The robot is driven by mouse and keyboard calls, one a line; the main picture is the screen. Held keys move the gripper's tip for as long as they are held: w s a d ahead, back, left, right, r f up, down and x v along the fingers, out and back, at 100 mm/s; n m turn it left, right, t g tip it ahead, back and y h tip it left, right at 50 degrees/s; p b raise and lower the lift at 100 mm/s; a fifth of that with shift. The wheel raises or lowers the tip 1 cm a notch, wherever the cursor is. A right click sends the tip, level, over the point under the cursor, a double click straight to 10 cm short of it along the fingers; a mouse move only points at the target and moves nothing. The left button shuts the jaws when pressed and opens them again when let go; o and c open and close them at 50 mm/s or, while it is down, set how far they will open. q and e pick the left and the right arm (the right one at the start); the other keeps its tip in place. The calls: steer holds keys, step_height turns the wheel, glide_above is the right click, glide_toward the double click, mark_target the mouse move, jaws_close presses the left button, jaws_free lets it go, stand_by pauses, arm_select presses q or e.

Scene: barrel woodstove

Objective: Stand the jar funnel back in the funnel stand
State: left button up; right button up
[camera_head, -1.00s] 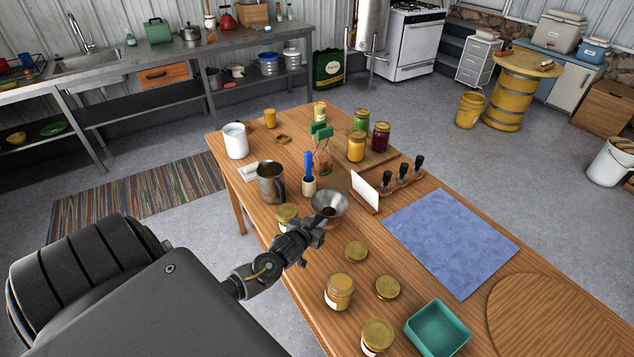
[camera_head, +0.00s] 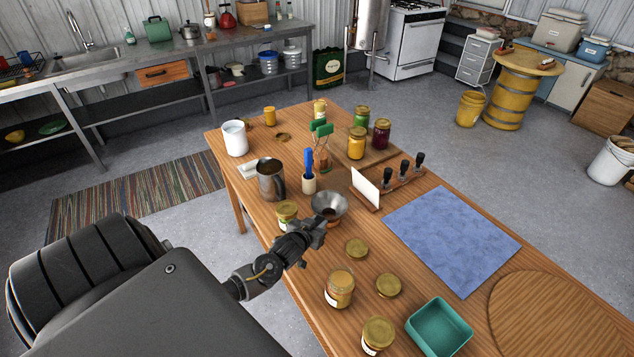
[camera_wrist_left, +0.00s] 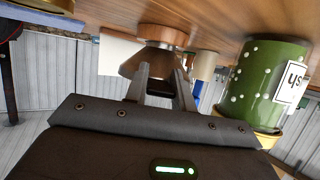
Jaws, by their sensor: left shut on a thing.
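The jar funnel (camera_head: 329,204) is a silver metal cone with its wide mouth up, near the left edge of the wooden table. My left gripper (camera_head: 318,229) is shut on the funnel's near side. In the left wrist view, which looks upside down, the funnel (camera_wrist_left: 146,62) shows between and beyond the fingers (camera_wrist_left: 161,80). Its narrow end points at the round wooden funnel stand (camera_wrist_left: 165,35), which rests on the table. Whether the spout is fully seated in the stand cannot be told. My right gripper is not in view.
A metal pitcher (camera_head: 269,180) and a blue-handled tool (camera_head: 309,165) stand behind the funnel. Lids (camera_head: 357,248) and jars (camera_head: 339,289) lie nearer. The blue mat (camera_head: 450,240) is clear.

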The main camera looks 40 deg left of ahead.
arm_select(q)
steer(key=o, duration=1.1)
steer(key=shift+p+v, duration=2.6)
steer(key=shift+v, duration=0.4)
